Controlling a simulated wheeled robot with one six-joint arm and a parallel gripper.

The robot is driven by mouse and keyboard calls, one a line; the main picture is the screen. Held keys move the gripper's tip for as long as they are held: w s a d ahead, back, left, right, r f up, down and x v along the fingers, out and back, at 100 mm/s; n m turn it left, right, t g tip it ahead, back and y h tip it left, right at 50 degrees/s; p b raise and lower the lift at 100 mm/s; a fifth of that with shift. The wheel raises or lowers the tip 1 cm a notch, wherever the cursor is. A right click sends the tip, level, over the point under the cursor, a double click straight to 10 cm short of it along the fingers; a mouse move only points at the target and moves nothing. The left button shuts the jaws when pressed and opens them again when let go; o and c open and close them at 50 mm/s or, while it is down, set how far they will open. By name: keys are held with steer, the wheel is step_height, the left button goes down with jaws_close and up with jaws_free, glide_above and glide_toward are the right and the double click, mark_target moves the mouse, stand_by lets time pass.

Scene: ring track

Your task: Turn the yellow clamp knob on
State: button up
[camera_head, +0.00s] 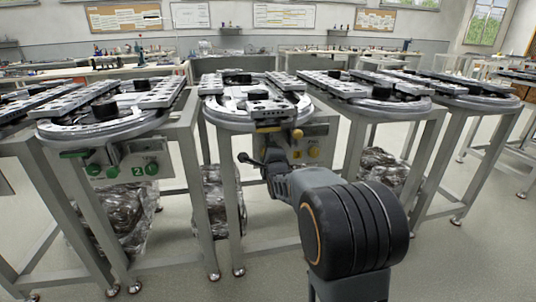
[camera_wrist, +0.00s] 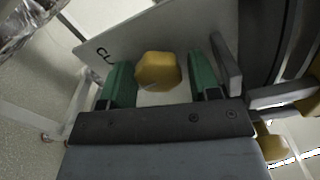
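The yellow clamp knob (camera_wrist: 157,72) is a faceted knob on a grey panel (camera_wrist: 120,48), with the letters "CL" partly visible beside it. In the wrist view it sits between the two green finger pads of my gripper (camera_wrist: 160,75). The fingers are open, with a gap visible on both sides of the knob. In the head view my arm stands in front of the panel below the second ring track and hides the clamp knob and my fingertips from clear view. Other yellow knobs (camera_head: 313,152) show on that panel.
More yellow parts (camera_wrist: 270,143) lie close to the right of my gripper in the wrist view. A table with green knobs (camera_head: 152,169) stands to the left. Metal table legs and plastic-wrapped bundles (camera_head: 218,200) are below. Grey floor is open in front.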

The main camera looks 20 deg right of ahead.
steer(key=shift+o, duration=0.8)
steer(key=s+a+p, duration=0.2)
steer(key=s, duration=1.1)
steer(key=shift+s+a+p, duration=0.3)
steer(key=shift+a+p, duration=0.05)
steer(key=s+a+r+n+g+y+p, duration=0.1)
steer(key=s+a+r+n+g+p, duration=0.2)
steer(key=r+n+p, duration=0.4)
steer(key=s+a+r+n+g+y+p, duration=0.1)
steer(key=s+a+r+n+g+p, duration=0.2)
steer(key=p, duration=1.2)
steer(key=s+a+r+n+g+y+p, duration=0.1)
steer(key=s+a+r+n+g+p, duration=0.3)
steer(key=s+r+n+g+p, duration=0.3)
steer(key=s+r+n+p, duration=0.4)
steer(key=r+n, duration=0.2)
steer(key=r, duration=0.2)
steer(key=shift+g, duration=0.4)
steer(key=shift+a, duration=0.1)
